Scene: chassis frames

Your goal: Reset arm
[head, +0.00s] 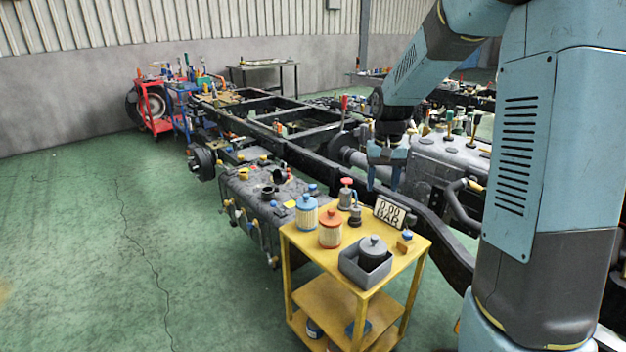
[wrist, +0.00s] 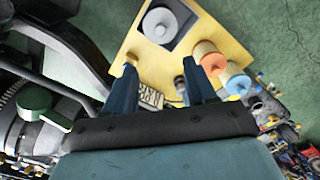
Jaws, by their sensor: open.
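My gripper (head: 385,178) is at the end of my blue arm, above the far right side of the yellow cart (head: 413,262). Its two blue fingers point down and are apart, with nothing between them in the head view. In the wrist view my gripper (wrist: 160,88) is also open, with the yellow cart top (wrist: 128,42) beyond the fingers. A display sign reading 0.00 BAR (head: 389,212) stands on the cart below my gripper. It also shows between the fingers in the wrist view (wrist: 150,96).
The cart carries a blue-topped filter (head: 306,217), an orange-topped filter (head: 330,229) and a grey bin (head: 364,268) with a dark lidded canister. A truck chassis (head: 290,152) runs behind it, with a grey tank (head: 262,205). Green floor (head: 90,240) is clear at left.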

